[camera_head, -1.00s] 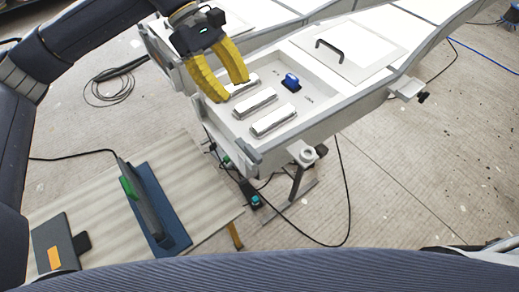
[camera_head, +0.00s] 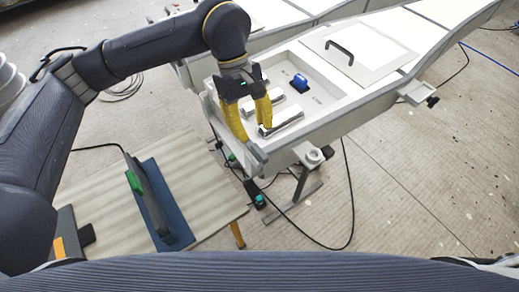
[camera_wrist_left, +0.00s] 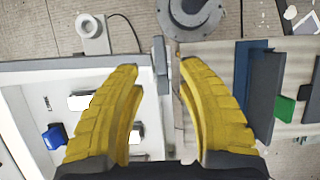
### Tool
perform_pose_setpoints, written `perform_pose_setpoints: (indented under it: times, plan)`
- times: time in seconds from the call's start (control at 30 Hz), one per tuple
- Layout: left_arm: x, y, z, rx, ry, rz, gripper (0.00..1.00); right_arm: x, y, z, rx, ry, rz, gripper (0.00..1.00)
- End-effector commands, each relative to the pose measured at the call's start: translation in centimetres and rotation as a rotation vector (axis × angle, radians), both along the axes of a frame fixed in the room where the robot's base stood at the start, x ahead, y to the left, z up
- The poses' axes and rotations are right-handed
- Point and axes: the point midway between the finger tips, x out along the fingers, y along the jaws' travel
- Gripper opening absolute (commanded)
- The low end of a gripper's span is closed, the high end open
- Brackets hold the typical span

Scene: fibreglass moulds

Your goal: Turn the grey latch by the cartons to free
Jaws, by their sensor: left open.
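The grey latch (camera_head: 257,153) is a short bar on the near corner of the white tray's rim (camera_head: 335,122). In the left wrist view the grey latch (camera_wrist_left: 160,64) lies between my fingertips, lengthwise to the fingers. The white cartons (camera_head: 284,122) lie in the tray just beyond it; the left wrist view shows two cartons (camera_wrist_left: 82,101), partly behind a finger. My left gripper (camera_head: 254,132) has its yellow fingers apart, tips down, just above the latch. I cannot tell whether they touch it. My left gripper (camera_wrist_left: 157,67) holds nothing. My right gripper is out of view.
A blue block (camera_head: 299,82) sits in the tray, near a lid with a black handle (camera_head: 339,52). A round grey fitting (camera_head: 313,156) juts from the tray's near side. A low bench at left holds a blue plate (camera_head: 176,218) with a green part (camera_head: 134,181).

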Motion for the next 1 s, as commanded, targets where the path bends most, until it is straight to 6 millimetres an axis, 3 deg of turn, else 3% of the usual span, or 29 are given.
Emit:
perform_pose_setpoints:
  times: [0.2,0.43,1.0]
  plan:
    - [-1.3,-0.9,-3.5,-0.001,0.004,-0.003,0.38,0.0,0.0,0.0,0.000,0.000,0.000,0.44]
    - [-2.0,-1.4,-5.9,0.000,0.002,0.000,0.38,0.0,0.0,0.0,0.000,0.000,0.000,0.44]
    - [-2.4,-1.7,-7.0,0.000,0.000,-0.001,0.38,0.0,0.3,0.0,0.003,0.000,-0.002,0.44]
